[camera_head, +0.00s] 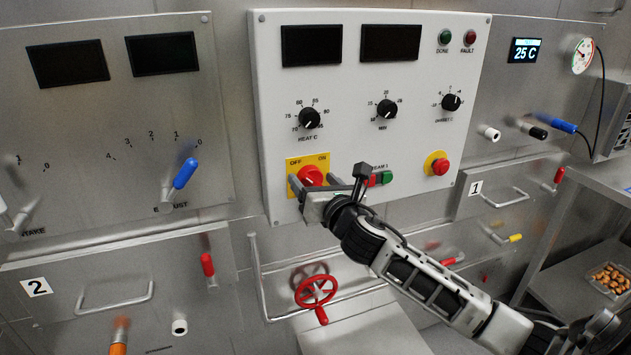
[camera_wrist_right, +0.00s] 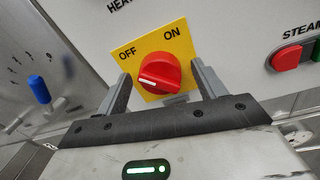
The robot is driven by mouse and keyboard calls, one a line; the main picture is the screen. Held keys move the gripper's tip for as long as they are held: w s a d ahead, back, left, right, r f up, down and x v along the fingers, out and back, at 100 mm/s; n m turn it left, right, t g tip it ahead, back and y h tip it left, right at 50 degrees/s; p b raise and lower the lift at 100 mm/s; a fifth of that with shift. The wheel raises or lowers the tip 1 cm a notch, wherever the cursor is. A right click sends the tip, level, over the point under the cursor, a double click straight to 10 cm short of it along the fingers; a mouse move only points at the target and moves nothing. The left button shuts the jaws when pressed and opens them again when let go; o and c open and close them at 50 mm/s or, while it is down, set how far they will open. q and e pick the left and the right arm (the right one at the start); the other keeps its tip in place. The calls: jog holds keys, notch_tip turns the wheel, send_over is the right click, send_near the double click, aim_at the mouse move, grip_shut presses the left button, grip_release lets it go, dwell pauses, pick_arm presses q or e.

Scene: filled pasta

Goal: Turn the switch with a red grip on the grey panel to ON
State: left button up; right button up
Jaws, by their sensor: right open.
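The switch with the red grip (camera_head: 309,175) sits on a yellow plate marked OFF and ON, low on the left of the light grey panel (camera_head: 350,75). In the right wrist view the red grip (camera_wrist_right: 160,73) is round with a raised bar. Its white mark points left, on the OFF side. My right gripper (camera_head: 316,184) is in front of the switch. In the wrist view its open fingers (camera_wrist_right: 161,72) stand on either side of the red grip, with gaps to it. My left gripper is not in view.
Green and red STEAM buttons (camera_head: 386,178) are close to the right of the gripper. A red emergency button (camera_head: 437,164) is farther right. Black knobs (camera_head: 309,118) are above. A red handwheel (camera_head: 315,290) is below. A blue-handled lever (camera_head: 185,173) is on the left panel.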

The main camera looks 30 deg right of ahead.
jog(key=c, duration=1)
jog(key=shift+o, duration=0.2)
jog(key=shift+m, duration=0.3)
jog(key=m, duration=0.3)
jog(key=shift+f+m, duration=0.1)
jog(key=shift+m, duration=0.2)
jog(key=m, duration=0.4)
jog(key=shift+m, duration=0.4)
jog(key=m, duration=0.4)
jog(key=shift+f+m+h, duration=0.15)
jog(key=shift+m+h, duration=0.15)
jog(key=shift+m, duration=0.1)
jog(key=shift+m+t, duration=0.3)
jog(key=shift+m, duration=2.1)
jog(key=shift+h, duration=0.4)
